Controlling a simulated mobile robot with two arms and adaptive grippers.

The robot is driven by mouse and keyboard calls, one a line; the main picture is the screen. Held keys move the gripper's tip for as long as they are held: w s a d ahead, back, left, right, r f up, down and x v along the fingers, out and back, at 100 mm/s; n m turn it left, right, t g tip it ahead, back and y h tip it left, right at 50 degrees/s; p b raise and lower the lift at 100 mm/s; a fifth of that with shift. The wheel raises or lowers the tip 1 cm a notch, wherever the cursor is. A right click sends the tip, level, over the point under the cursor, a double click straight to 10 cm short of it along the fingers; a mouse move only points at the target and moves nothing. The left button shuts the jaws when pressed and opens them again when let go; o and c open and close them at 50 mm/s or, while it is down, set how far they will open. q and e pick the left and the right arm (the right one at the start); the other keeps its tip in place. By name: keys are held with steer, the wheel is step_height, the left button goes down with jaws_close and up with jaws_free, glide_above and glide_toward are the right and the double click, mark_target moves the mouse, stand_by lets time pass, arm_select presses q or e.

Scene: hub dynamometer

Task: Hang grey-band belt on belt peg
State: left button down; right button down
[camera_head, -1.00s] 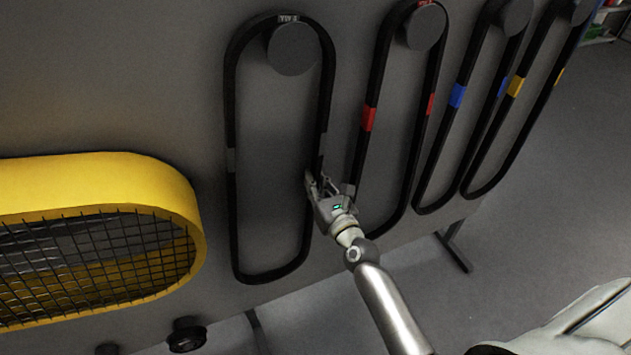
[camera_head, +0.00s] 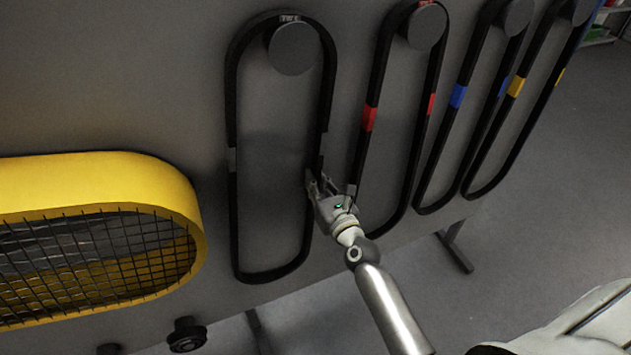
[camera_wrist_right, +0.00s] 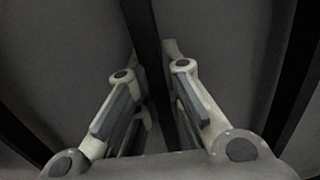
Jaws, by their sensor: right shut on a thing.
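The grey-band belt (camera_head: 232,215) is a long black loop with a grey band on its left strand, against the grey panel. Its top loop passes around the round grey belt peg (camera_head: 291,48), with a small label at the top. My right gripper (camera_head: 316,184) is shut on the belt's right strand, about halfway down. In the right wrist view the dark strand (camera_wrist_right: 146,50) runs between the two fingers (camera_wrist_right: 155,95). The fingertips partly hide the strand in the head view. My left gripper is not in view.
Belts with red (camera_head: 369,118), blue (camera_head: 457,95) and yellow (camera_head: 515,86) bands hang on pegs to the right. A yellow guard with black mesh (camera_head: 110,180) stands out at the left. A black knob (camera_head: 187,334) sits below it. Bare panel lies inside the belt loop.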

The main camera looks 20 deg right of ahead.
steer(key=shift+d+f, duration=0.1)
steer(key=shift+f, duration=0.1)
steer(key=c, duration=1.5)
jaws_free()
steer(key=shift+f, duration=0.1)
steer(key=shift+o, duration=0.7)
steer(key=shift+f, duration=0.1)
steer(key=o, duration=0.3)
steer(key=shift+w, duration=0.1)
steer(key=s, duration=1)
steer(key=shift+b, duration=0.35)
steer(key=shift+d, duration=0.1)
